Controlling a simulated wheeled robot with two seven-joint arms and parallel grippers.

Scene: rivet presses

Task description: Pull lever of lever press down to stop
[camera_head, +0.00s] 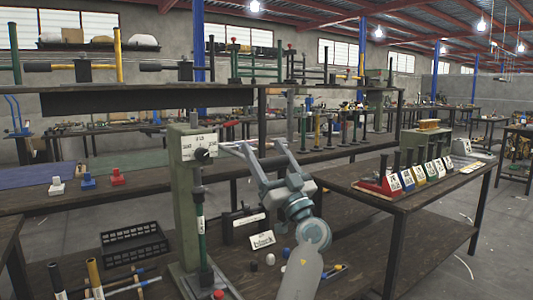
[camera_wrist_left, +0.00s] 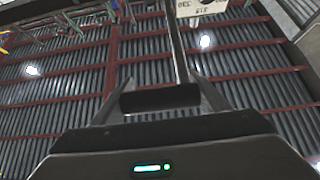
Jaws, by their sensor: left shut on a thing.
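The lever press (camera_head: 184,185) is a tall grey-green column with a white label plate, standing on a dark wooden bench left of centre. Its lever (camera_head: 226,146) is a thin rod that sticks out to the right from near the top of the column, about level. My left gripper (camera_head: 259,147) is right of the column at lever height, its fingers around the lever's end. In the left wrist view the dark rod (camera_wrist_left: 177,45) runs down to a black grip (camera_wrist_left: 160,98) between the two fingers. My right gripper is not in view.
A black crate (camera_head: 135,243) and a black case (camera_head: 245,224) are on the bench near the press. A second bench (camera_head: 410,190) at the right carries a row of coloured, labelled small presses. The air around the lever looks clear.

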